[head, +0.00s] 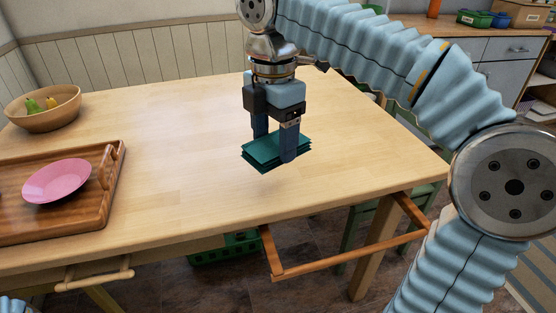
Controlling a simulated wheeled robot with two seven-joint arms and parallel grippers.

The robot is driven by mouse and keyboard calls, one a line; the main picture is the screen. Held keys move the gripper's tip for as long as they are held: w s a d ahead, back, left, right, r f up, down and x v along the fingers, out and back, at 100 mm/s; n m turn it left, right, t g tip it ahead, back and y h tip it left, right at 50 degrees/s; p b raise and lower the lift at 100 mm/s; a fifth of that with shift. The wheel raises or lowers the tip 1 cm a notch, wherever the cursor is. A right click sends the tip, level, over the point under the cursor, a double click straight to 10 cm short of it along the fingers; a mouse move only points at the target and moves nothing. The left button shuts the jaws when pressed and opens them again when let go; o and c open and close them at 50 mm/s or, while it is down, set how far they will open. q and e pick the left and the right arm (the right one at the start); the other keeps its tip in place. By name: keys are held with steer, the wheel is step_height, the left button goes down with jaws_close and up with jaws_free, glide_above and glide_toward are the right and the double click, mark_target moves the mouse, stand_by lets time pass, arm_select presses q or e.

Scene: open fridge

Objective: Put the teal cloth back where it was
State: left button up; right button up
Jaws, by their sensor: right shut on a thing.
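The teal cloth (262,158) is a folded, layered dark teal pad over the front middle part of the wooden table (190,150). My right gripper (274,150) points down from above with its two dark fingers shut on the cloth. The cloth seems to be a little above the tabletop, but the gap is hard to judge. My left gripper is out of view.
A wooden tray (113,178) with a pink plate (57,181) stands at left, with a fruit bowl (43,114) behind it. A wooden drawer-like frame (350,257) juts from the table's front right. A green crate (225,250) is underneath. The tabletop's middle is clear.

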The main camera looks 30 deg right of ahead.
steer(key=w+d+f, duration=0.1)
steer(key=w+f, duration=0.1)
steer(key=w+d+f, duration=0.1)
steer(key=w, duration=0.1)
steer(key=w+d+f, duration=0.2)
steer(key=shift+w+f, duration=0.1)
steer(key=shift+f, duration=0.25)
steer(key=shift+w+f, duration=0.2)
steer(key=shift+f, duration=0.1)
steer(key=f, duration=0.2)
steer(key=w+d+f, duration=0.1)
steer(key=f, duration=0.1)
steer(key=shift+a+f, duration=0.1)
steer(key=shift+f, duration=0.15)
steer(key=shift+f+b, duration=0.15)
steer(key=shift+b, duration=0.2)
steer(key=o, duration=0.9)
steer(key=shift+o, duration=0.2)
